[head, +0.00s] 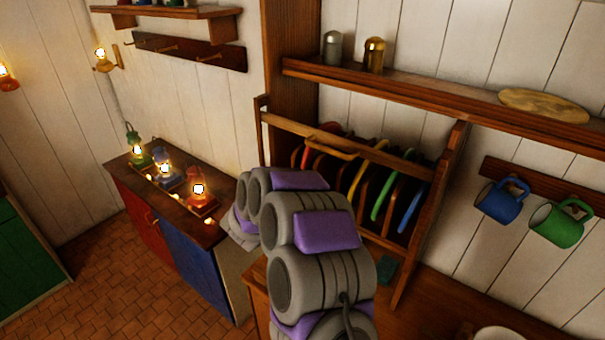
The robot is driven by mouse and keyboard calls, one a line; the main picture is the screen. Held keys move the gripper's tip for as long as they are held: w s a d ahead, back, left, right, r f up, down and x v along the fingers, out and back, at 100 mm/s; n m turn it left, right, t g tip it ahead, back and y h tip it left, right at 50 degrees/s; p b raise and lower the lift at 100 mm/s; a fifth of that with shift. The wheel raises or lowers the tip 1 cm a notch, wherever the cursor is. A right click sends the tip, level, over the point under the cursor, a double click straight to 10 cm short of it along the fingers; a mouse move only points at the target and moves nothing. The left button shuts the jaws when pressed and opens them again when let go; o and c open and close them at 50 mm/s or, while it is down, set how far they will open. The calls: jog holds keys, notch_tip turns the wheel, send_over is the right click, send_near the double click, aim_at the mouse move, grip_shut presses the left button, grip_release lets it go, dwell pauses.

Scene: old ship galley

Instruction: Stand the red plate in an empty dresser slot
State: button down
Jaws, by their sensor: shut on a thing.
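The dresser rack (430,205) stands on the counter against the plank wall, with upright wooden dividers between its slots. A red plate edge (307,156) shows at the rack's left end; I cannot tell whether it is the task's plate or whether it is held. A yellow plate (356,180), a green plate (381,192) and a blue plate (411,207) stand on edge further right. My grey and purple arm covers the rack's lower left. My gripper's fingers are hidden behind it. I cannot tell which slots are empty.
A shelf (450,97) with two shakers and an oval board runs above the rack. A blue mug (501,200) and a green mug (560,224) hang at right. Several lit lanterns stand on a low cabinet (180,245) at left. The tiled floor (105,285) is open.

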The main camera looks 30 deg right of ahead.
jog(key=c, duration=1.2)
grip_release()
jog(key=shift+o, duration=0.5)
jog(key=shift+c, duration=0.3)
jog(key=shift+o, duration=1.4)
jog(key=shift+f, duration=0.15)
jog(key=shift+s+a+f, duration=0.1)
jog(key=shift+s+a, duration=0.05)
jog(key=shift+v, duration=1.1)
